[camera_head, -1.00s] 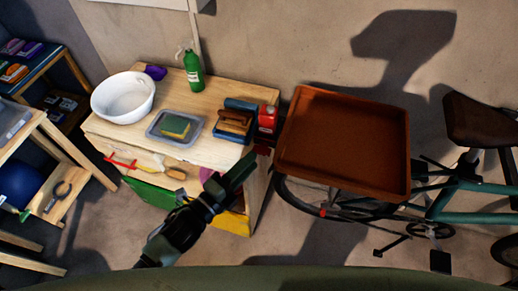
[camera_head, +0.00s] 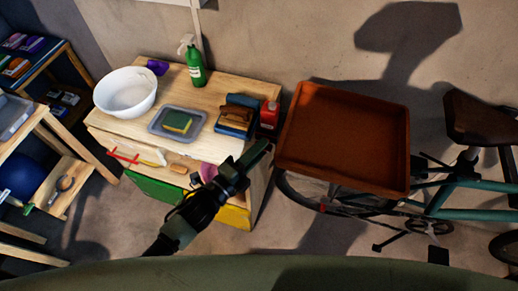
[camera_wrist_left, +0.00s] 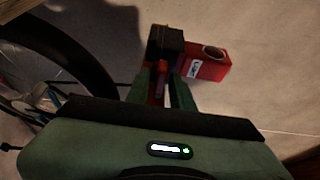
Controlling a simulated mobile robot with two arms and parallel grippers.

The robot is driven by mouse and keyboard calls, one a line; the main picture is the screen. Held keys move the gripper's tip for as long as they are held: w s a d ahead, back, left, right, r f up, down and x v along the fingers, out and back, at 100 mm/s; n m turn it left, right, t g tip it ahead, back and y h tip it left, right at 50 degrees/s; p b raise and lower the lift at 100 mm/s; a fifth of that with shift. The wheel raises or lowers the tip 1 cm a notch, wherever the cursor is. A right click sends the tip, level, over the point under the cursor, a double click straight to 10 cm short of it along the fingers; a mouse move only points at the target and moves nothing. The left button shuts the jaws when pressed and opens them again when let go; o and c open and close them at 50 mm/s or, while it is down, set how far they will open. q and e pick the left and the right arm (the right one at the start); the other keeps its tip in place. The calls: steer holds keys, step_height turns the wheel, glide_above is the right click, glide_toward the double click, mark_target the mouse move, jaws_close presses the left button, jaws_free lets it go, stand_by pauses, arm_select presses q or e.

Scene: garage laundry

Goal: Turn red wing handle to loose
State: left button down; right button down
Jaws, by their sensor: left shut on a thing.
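The red wing handle (camera_wrist_left: 161,76) shows in the left wrist view as a narrow red strip between my finger pads, below a dark block (camera_wrist_left: 166,40). My left gripper (camera_wrist_left: 160,88) is shut on it. In the head view, my left gripper (camera_head: 258,156) reaches the right end of the wooden cabinet (camera_head: 228,83), and its fingers hide the handle there. The handle's turning angle cannot be read. My right gripper is in neither view.
The brown tray (camera_head: 345,140) and bicycle (camera_head: 462,186) are close on the right. A basin (camera_head: 126,93), green bottle (camera_head: 195,66) and sponge tray (camera_head: 159,126) sit on the cabinet.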

arm_select(q)
steer(key=n+t+y+b, duration=0.1)
steer(key=n+t+b, duration=0.1)
steer(key=n, duration=0.5)
steer(key=n+t+y+b, duration=0.2)
steer(key=n+t+b, duration=0.1)
steer(key=n, duration=0.5)
steer(key=n+t+y+b, duration=0.2)
steer(key=n+b, duration=0.3)
steer(key=n, duration=0.2)
steer(key=shift+s+d+f+n+t, duration=0.15)
steer(key=shift+d+f+n+t, duration=0.15)
steer(key=shift+f+n+t, duration=0.1)
steer(key=c, duration=1.5)
jaws_free()
steer(key=b+v, duration=0.2)
steer(key=v, duration=0.5)
steer(key=shift+s+f, duration=0.1)
steer(key=shift+s, duration=0.25)
